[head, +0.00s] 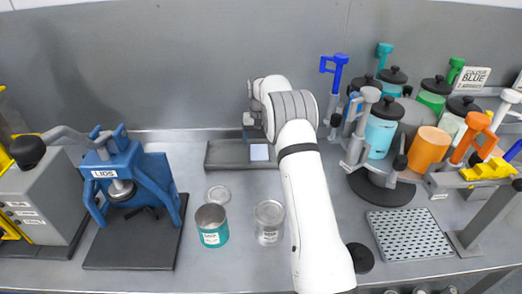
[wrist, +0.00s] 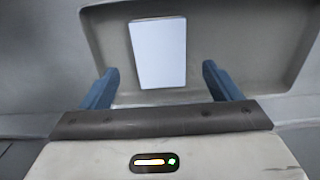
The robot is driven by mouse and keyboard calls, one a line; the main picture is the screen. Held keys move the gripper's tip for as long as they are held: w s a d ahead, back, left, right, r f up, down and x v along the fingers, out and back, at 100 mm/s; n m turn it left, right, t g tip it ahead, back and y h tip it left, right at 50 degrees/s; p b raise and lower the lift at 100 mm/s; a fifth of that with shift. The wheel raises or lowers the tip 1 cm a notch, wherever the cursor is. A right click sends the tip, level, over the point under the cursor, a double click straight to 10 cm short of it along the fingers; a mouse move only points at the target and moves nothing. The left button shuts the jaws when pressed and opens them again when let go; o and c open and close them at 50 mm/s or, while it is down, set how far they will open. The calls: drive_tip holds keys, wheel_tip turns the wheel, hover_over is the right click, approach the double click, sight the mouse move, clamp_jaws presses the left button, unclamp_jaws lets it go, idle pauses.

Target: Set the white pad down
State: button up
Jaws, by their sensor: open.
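The white pad (wrist: 158,53) lies flat on a grey tray (wrist: 108,30), between and just beyond the fingertips in the wrist view. In the head view the pad (head: 260,152) is at the right part of the dark grey tray (head: 225,154) near the back wall. My gripper (wrist: 160,80) is open, with its two blue fingers apart on either side of the pad's near end. No finger visibly touches the pad. In the head view my gripper (head: 252,134) is above the tray, partly hidden by my arm.
A teal can (head: 211,226), a clear-topped can (head: 269,223) and a loose lid (head: 218,194) stand in front of the tray. A blue lid press (head: 130,185) is at left. A carousel of coloured pots (head: 380,130) and a perforated tray (head: 409,234) are at right.

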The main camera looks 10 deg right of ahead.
sight(259, 152)
drive_tip(key=s+a+r, duration=0.1)
drive_tip(key=s+r, duration=0.3)
drive_tip(key=r, duration=0.4)
drive_tip(key=s+a+r, duration=0.1)
drive_tip(key=s+r, duration=0.3)
drive_tip(key=r, duration=0.4)
drive_tip(key=s+a+r+n+t, duration=0.15)
drive_tip(key=s+r, duration=0.35)
drive_tip(key=s, duration=0.7)
drive_tip(key=s+f+t, duration=0.1)
drive_tip(key=s+f, duration=0.1)
drive_tip(key=s, duration=1.1)
drive_tip(key=s+a+f+t, duration=0.1)
drive_tip(key=s+f, duration=0.2)
drive_tip(key=s, duration=1)
drive_tip(key=shift+n+b, duration=0.35)
drive_tip(key=shift+b, duration=0.1)
drive_tip(key=shift+w+a+f, duration=0.1)
drive_tip(key=shift+a, duration=0.05)
